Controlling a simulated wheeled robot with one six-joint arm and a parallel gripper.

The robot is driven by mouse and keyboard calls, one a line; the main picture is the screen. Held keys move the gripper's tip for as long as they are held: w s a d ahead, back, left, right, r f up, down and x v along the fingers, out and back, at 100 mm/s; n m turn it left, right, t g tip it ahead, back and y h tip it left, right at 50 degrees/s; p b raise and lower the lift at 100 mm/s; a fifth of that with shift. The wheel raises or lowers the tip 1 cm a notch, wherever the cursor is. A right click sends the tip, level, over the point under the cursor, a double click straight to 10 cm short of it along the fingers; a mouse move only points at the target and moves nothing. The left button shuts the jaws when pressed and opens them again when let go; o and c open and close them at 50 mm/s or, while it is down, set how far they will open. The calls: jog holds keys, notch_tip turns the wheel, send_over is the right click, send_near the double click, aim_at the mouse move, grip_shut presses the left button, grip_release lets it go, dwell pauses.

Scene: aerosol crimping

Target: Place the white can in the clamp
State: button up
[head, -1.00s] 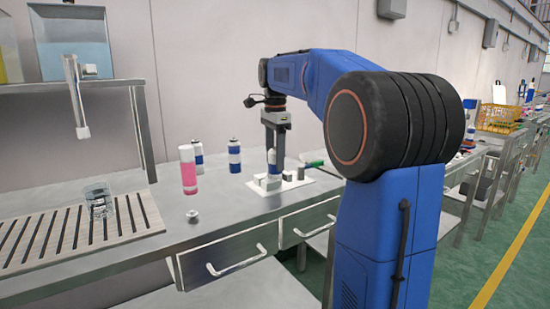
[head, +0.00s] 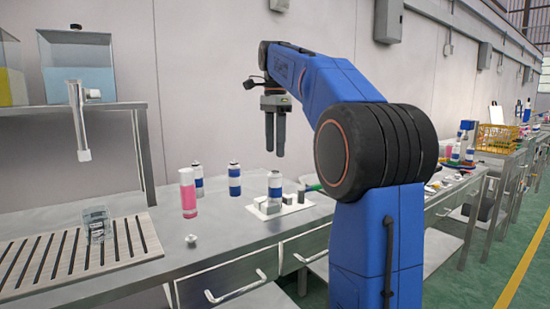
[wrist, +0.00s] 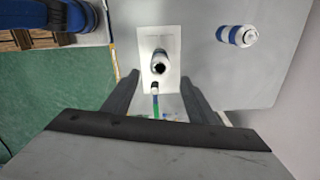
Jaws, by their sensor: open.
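A white can with a blue band (head: 275,185) stands upright at the clamp on a white base plate (head: 293,208). In the wrist view the same can (wrist: 159,60) is seen from above over the plate (wrist: 145,36). Whether the clamp's jaws touch it, I cannot tell. My gripper (head: 275,153) hangs above the can, pointing down, open and empty, with a clear gap below its fingertips. In the wrist view the open fingers (wrist: 160,85) lie to either side, nearer the camera than the can.
Two more blue-and-white cans (head: 234,180) (head: 197,180) and a pink bottle with a white cap (head: 188,193) stand left of the plate. A small white part (head: 191,240) lies near the front edge. A clear container (head: 99,224) is on the slatted board. A green-handled item lies right of the can.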

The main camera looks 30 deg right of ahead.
jog(key=shift+r, duration=0.35)
jog(key=s+a+f+n+t, duration=0.2)
jog(key=s+a+f+n, duration=0.8)
jog(key=s, duration=0.4)
jog(key=s+a+f+n+t, duration=0.1)
jog(key=s+a+f+n, duration=0.1)
jog(key=s+f, duration=0.3)
jog(key=s+a+f+n+t, duration=0.1)
jog(key=s+f+n, duration=0.3)
jog(key=f, duration=0.7)
jog(key=s+a+f+n, duration=0.2)
jog(key=s+f+n, duration=0.1)
jog(key=s+f, duration=0.4)
jog(key=shift+s+a+f+n+t, duration=0.15)
jog(key=shift+a+f+n+t, duration=0.25)
jog(key=shift+f, duration=0.05)
jog(key=shift+c, duration=0.7)
